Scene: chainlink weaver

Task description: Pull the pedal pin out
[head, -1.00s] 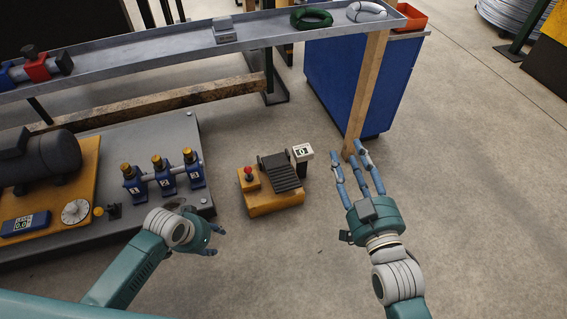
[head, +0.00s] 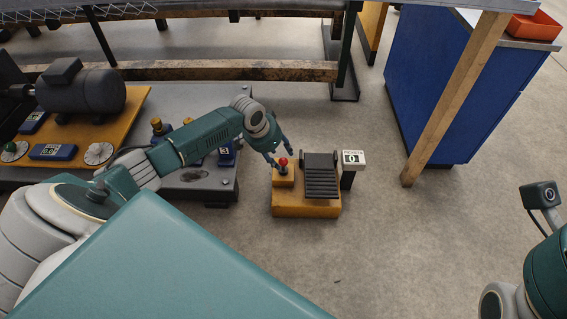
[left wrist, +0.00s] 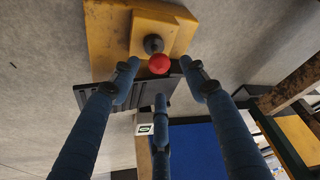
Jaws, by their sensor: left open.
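The pedal pin, with a red ball knob (head: 283,162) on a dark stem, stands upright in the raised block of the yellow pedal base (head: 306,211). In the left wrist view the red knob (left wrist: 159,64) shows close, between and just beyond my fingertips. My left gripper (head: 280,156) is open, its fingers spread around the knob; I cannot tell whether any finger touches it. The left gripper also shows in the left wrist view (left wrist: 160,78), empty. The dark ribbed pedal (head: 320,177) sits to the right of the pin. My right gripper's fingers are out of view.
A small counter display (head: 353,157) stands on a post right of the pedal. A grey machine plate with a motor (head: 82,88) lies to the left. A wooden post (head: 455,95) and blue cabinet (head: 430,90) stand at right. The floor in front is clear.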

